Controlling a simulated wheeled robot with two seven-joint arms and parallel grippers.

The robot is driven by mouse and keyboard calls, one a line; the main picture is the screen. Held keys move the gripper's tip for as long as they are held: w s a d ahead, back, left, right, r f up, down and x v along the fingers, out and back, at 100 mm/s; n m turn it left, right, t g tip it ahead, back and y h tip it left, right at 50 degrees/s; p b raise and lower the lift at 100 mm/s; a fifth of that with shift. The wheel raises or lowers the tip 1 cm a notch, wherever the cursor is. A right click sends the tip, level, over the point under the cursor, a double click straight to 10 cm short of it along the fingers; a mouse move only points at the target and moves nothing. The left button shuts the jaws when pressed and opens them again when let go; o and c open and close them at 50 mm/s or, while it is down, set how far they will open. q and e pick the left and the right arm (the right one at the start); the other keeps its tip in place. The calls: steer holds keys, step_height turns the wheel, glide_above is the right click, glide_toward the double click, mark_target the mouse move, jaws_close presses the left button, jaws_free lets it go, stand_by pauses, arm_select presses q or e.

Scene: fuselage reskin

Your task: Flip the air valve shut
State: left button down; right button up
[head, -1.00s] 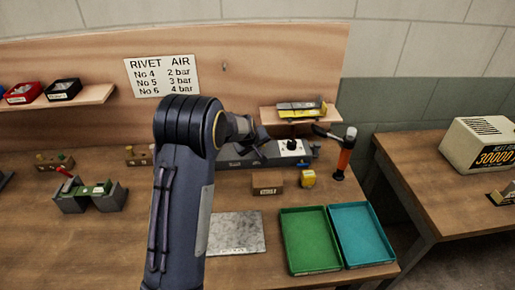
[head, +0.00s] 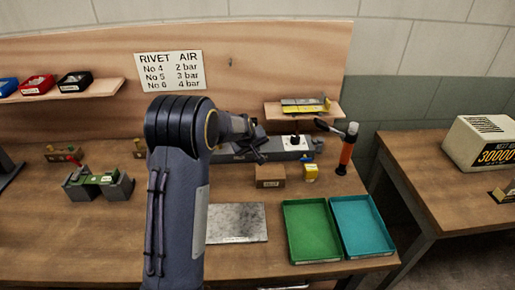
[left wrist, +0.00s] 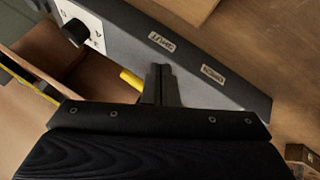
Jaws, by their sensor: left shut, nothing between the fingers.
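A long dark grey air unit (head: 274,156) lies at the back of the bench. It has a white dial plate with a black knob (head: 295,141), also in the left wrist view (left wrist: 76,32). A yellow lever (left wrist: 131,79), perhaps the air valve's handle, sticks out from the unit's edge in the left wrist view. My left gripper (head: 262,157) is at the unit's front, left of the knob. In the left wrist view its fingers (left wrist: 160,72) are shut and empty, just beside the lever; whether they touch cannot be told. My right gripper is not in view.
A metal plate (head: 238,223), a green tray (head: 311,231) and a teal tray (head: 363,224) lie in front. A small shelf (head: 302,112) hangs above.

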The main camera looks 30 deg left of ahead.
arm_select(q)
steer(key=s+d+r, duration=0.3)
steer(key=d+r, duration=0.2)
steer(key=r, duration=0.3)
steer(key=shift+s, duration=0.1)
stand_by(0.3)
